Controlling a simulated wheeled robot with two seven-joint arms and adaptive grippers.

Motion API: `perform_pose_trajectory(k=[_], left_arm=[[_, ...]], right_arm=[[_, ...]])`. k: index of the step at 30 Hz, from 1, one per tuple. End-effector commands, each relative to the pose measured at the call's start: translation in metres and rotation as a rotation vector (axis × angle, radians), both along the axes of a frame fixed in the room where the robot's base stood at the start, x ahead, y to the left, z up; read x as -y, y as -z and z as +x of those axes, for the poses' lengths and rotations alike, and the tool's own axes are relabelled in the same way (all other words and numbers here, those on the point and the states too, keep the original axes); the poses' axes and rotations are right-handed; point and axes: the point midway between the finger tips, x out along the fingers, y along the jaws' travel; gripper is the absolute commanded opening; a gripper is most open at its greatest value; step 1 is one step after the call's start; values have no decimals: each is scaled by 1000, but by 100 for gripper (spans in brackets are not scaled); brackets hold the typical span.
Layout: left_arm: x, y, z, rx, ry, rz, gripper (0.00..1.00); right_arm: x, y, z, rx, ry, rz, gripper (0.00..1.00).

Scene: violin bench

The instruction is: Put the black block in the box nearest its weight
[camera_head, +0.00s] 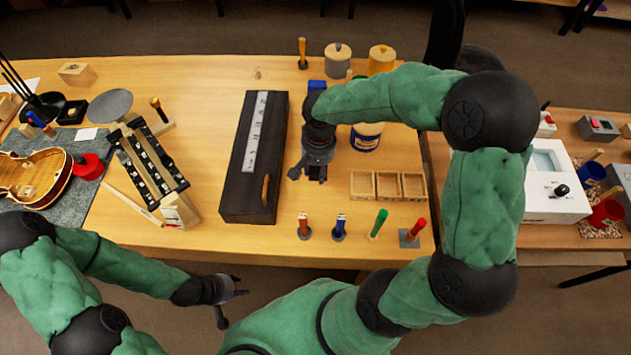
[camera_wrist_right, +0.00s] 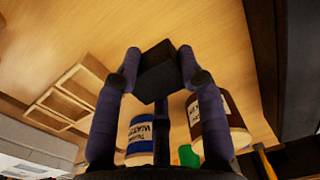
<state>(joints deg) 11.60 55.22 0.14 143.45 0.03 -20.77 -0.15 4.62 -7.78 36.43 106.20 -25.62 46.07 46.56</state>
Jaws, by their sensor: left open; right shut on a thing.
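The black block (camera_wrist_right: 158,72) is held between the fingertips of my right gripper (camera_wrist_right: 158,78) in the right wrist view. In the head view my right gripper (camera_head: 314,174) hangs over the table, left of the open wooden boxes; the block is hard to make out there. Three small boxes stand in a row: left (camera_head: 362,198), middle (camera_head: 388,198) and right (camera_head: 414,197). They also show at the left of the right wrist view (camera_wrist_right: 65,92). No weight labels are readable. My left gripper (camera_head: 230,290) is open and empty, in front of the table's front edge.
A long dark case (camera_head: 236,195) lies left of my right gripper. A round pan (camera_head: 110,105) and a black-and-white marked beam (camera_head: 152,165) stand further left. A blue-labelled tin (camera_head: 366,140) is behind the boxes. Several coloured-handled tools (camera_head: 378,224) stand along the front edge.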

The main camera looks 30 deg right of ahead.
Motion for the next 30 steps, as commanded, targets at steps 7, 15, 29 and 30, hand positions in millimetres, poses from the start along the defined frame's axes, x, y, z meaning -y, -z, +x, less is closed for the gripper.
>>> perform_pose_trajectory(k=[7,15,29,30], left_arm=[[0,11,0,0,0,0,41],[0,23,0,0,0,0,41],[0,24,0,0,0,0,41],[0,24,0,0,0,0,41]], right_arm=[[0,27,-1,-2,0,0,3],[0,56,0,0,-1,0,3],[0,57,0,0,-1,0,64],[0,57,0,0,-1,0,64]])
